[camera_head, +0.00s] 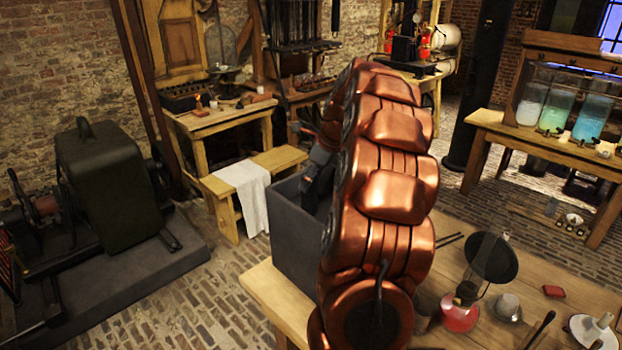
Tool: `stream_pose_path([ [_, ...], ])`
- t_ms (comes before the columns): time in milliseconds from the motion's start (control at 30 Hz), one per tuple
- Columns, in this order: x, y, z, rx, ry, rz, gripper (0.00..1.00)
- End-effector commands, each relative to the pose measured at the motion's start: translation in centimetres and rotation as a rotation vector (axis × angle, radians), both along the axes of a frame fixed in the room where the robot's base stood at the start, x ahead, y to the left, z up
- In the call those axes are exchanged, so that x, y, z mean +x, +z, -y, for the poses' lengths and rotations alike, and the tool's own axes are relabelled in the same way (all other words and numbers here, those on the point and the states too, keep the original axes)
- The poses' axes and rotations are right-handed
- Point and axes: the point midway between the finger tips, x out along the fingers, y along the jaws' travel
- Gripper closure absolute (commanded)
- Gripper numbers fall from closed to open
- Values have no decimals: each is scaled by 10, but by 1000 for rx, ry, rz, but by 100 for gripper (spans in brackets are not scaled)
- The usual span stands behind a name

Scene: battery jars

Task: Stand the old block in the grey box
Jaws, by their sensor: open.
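The grey box (292,243) stands on the near wooden table, open at the top. My copper arm crosses in front of it and hides its right part. My gripper (317,188) shows as dark parts at the box's open top, left of the arm. It is open; its fingertips are partly hidden, and how deep they reach into the box is unclear. I cannot make out the old block; the box's inside is mostly hidden by its wall, the gripper and the arm.
The near table (270,296) holds a round black disc (491,258), a red-based lamp (460,316), a small red object (553,291) and a white dish (594,331) to the right. A low bench with a white cloth (243,190) stands behind the box.

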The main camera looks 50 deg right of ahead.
Motion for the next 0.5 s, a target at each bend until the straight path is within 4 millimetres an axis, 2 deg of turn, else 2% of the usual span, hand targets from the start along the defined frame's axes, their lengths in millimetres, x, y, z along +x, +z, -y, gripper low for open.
stream_pose_path([
  [233, -4, 12, 2, -2, 0, 2, 42],
  [500, -16, 44, 8, -5, -3, 4, 42],
])
